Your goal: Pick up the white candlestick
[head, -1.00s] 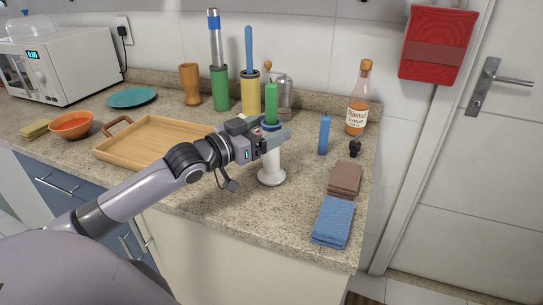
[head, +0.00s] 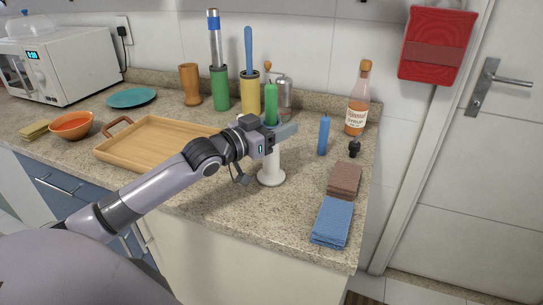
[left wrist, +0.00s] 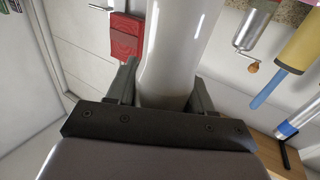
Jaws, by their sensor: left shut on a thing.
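The white candlestick (head: 271,176) stands upright on the granite counter, with a green candle (head: 271,103) in its top. My left gripper (head: 279,134) is shut around the upper part of its stem and hides that part in the head view. In the left wrist view the white stem (left wrist: 178,45) fills the middle, between the two dark fingers (left wrist: 160,92). The base appears to rest on the counter. My right gripper is not in view.
A wooden tray (head: 117,156) lies left of the candlestick. A blue candle (head: 323,136), a syrup bottle (head: 357,117), a brown cloth (head: 344,180) and a blue cloth (head: 332,221) are to the right. Green (head: 220,101) and yellow (head: 250,104) holders stand behind. The counter in front is clear.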

